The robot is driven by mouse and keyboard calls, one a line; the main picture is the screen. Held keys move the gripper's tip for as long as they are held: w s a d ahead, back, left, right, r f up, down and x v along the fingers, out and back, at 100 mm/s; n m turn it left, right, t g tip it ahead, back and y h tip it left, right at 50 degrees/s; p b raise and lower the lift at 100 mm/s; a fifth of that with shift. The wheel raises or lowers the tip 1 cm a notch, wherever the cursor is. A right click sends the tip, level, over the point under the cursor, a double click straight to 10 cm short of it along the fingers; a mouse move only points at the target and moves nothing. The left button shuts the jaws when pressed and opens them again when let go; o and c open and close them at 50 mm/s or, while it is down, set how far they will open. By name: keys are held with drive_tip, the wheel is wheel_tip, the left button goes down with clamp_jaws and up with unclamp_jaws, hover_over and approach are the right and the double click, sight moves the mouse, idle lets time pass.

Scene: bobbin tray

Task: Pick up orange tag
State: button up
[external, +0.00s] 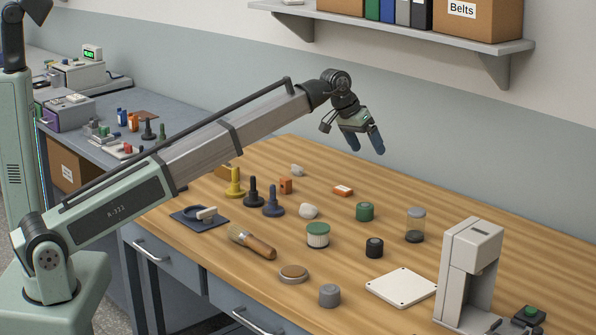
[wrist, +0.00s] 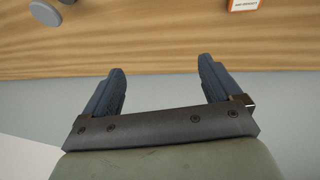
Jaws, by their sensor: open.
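The orange tag (external: 343,190) is a small flat orange piece with a white label, lying on the wooden workbench in the external view. In the wrist view part of the tag (wrist: 244,4) shows at the top edge, right of centre, cut off by the frame. My gripper (external: 367,146) is raised well above the bench, toward its wall side, and apart from the tag. In the wrist view the two blue fingers of my gripper (wrist: 161,66) are spread wide with nothing between them.
A glass jar (external: 415,226) is to the right. A shelf (external: 420,35) hangs on the wall.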

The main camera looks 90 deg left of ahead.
drive_tip(key=g+y, duration=0.1)
drive_tip(key=g, duration=0.1)
approach(344, 188)
drive_tip(key=shift+x, duration=4.05)
drive_tip(key=shift+c, duration=0.2)
drive_tip(key=c, duration=1.1)
